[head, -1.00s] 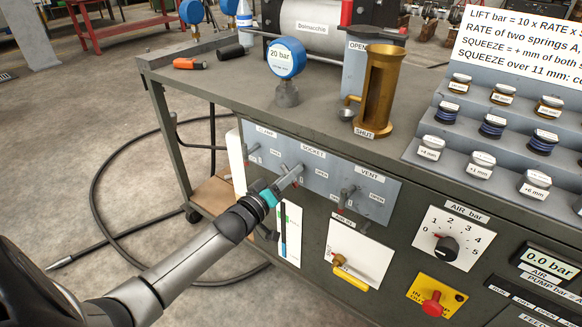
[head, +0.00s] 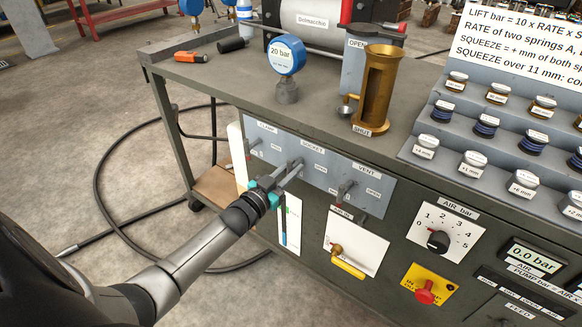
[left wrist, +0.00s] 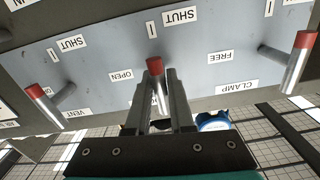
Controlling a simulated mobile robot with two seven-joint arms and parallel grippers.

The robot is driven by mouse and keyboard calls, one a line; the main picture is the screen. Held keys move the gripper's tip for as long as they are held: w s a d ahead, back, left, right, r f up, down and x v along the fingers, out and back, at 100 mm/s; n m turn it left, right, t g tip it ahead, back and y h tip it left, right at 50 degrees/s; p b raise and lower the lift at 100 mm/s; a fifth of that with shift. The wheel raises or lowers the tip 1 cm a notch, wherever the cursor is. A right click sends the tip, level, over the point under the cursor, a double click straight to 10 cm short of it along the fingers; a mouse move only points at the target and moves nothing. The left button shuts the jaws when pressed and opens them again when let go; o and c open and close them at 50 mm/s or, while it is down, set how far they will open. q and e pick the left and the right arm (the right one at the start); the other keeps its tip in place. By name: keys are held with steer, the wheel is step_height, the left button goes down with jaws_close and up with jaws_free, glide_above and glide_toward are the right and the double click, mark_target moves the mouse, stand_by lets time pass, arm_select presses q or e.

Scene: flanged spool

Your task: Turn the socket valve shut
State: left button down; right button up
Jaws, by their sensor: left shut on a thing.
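My left gripper (head: 290,170) reaches the grey valve panel from below left, at the SOCKET label (head: 312,146). It is shut on the socket valve's lever (left wrist: 154,66), whose red tip shows between the fingertips (left wrist: 161,78) in the left wrist view. There the picture is upside down, and the red tip points toward the SHUT label (left wrist: 180,16) and its mark line. The OPEN label (left wrist: 121,76) lies to the left of the lever. In the head view the fingers mostly hide the lever. My right gripper is not in view.
The clamp lever (left wrist: 300,55) and vent lever (left wrist: 45,105) stand on either side, close to the gripper. A gauge (head: 286,57) and a brass cylinder (head: 378,90) stand on the bench above. A yellow-handled valve (head: 346,262) is lower right.

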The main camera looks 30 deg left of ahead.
arm_select(q)
steer(key=shift+m, duration=0.6)
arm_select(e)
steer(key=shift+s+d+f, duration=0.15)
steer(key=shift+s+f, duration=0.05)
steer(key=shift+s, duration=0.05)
arm_select(q)
steer(key=c, duration=0.8)
jaws_free()
steer(key=shift+c, duration=0.2)
steer(key=shift+s, duration=0.15)
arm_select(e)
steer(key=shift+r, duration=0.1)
arm_select(q)
steer(key=shift+s, duration=0.25)
steer(key=s+a+p, duration=0.1)
steer(key=s+p, duration=0.3)
steer(key=s, duration=1)
steer(key=shift+s+p, duration=0.2)
steer(key=shift+p, duration=0.2)
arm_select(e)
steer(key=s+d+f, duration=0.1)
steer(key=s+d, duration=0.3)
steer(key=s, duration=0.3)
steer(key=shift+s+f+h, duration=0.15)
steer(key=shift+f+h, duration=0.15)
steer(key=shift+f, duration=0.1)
